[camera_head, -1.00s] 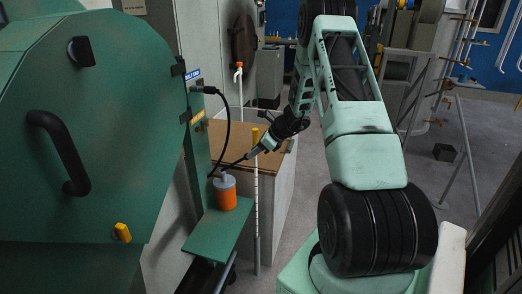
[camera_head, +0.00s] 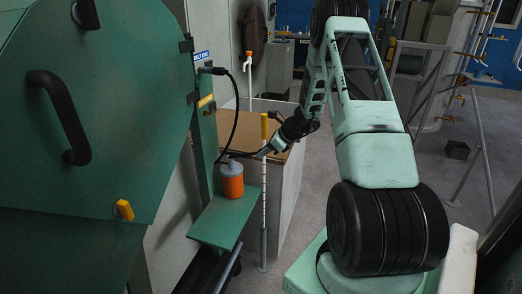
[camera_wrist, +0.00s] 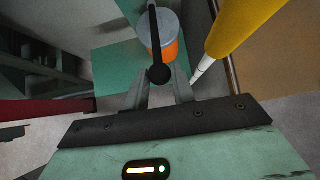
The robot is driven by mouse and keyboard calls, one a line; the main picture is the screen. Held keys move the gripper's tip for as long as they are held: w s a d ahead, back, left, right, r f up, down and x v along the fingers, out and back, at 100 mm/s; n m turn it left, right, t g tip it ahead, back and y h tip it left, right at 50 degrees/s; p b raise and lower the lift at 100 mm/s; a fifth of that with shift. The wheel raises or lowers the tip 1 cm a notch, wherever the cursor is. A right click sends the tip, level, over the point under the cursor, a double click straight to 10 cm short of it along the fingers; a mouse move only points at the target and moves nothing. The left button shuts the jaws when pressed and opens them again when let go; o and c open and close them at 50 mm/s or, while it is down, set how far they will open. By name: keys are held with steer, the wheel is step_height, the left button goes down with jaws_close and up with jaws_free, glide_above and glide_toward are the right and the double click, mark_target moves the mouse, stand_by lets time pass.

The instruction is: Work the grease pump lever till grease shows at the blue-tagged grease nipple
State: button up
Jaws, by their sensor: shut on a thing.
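The grease pump (camera_head: 232,186) is an orange canister with a grey cap, upright on a green shelf. It also shows in the wrist view (camera_wrist: 165,49). Its black lever (camera_wrist: 153,30) runs toward me and ends in a round black knob (camera_wrist: 158,74). My gripper (camera_head: 263,153) is right of the pump, its fingers (camera_wrist: 161,88) shut on the lever at the knob end. A blue tag (camera_head: 202,55) is on the green upright, just above a fitting where a black hose (camera_head: 236,110) joins. The nipple is too small to make out, and I see no grease there.
A yellow-topped white post (camera_head: 264,185) stands close beside my gripper. A yellow tag (camera_head: 206,101) is lower on the upright. A large green housing (camera_head: 90,120) fills the left. A brown-topped box (camera_head: 283,190) stands behind. The floor at right is mostly clear.

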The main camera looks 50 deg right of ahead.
steer(key=shift+s+d+f, duration=0.15)
steer(key=shift+s+f, duration=0.15)
steer(key=shift+f, duration=0.3)
steer(key=shift+s+d+f+b, duration=0.1)
steer(key=shift+s+f+b, duration=0.1)
steer(key=shift+f+b, duration=0.65)
steer(key=r+p, duration=0.1)
steer(key=r, duration=0.1)
steer(key=w+r+p, duration=0.1)
steer(key=p, duration=0.1)
steer(key=w+r+p, duration=0.1)
steer(key=r, duration=0.1)
steer(key=shift+a+r, duration=0.35)
steer(key=shift+a, duration=0.05)
steer(key=shift+w+r, duration=0.1)
steer(key=shift+w, duration=0.05)
